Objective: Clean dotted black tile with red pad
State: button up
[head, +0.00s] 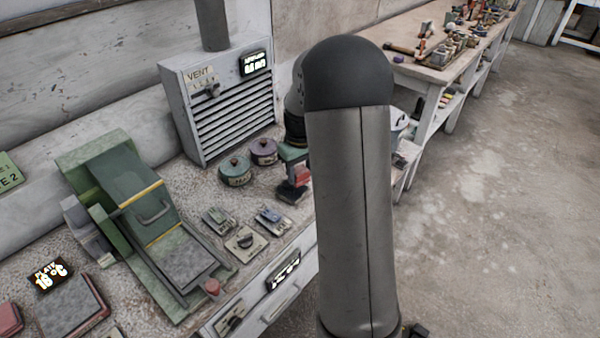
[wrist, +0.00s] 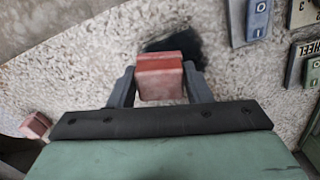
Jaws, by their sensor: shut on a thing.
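My gripper (wrist: 160,88) is shut on a red pad (wrist: 160,66), a small block with a brighter red band, held between the two grey fingers. In the head view my gripper (head: 295,179) is over the bench, with the red pad (head: 302,174) showing at its right side. A black tile (wrist: 182,48) lies on the speckled bench behind the pad in the wrist view. The pad and a finger hide part of it, and I cannot tell whether they touch. No dots can be made out on it.
Another reddish block (wrist: 36,125) lies at the wrist view's left. Switch boxes (head: 246,242) sit on the bench near its front edge. Two lidded pots (head: 235,170) stand left of my gripper, before the vent box (head: 220,95). A green sloped machine (head: 140,215) stands farther left.

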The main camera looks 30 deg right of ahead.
jog(key=shift+r, duration=0.4)
jog(key=shift+r, duration=0.1)
jog(key=shift+r+p, duration=1.35)
jog(key=shift+r, duration=0.55)
jog(key=shift+s, duration=0.1)
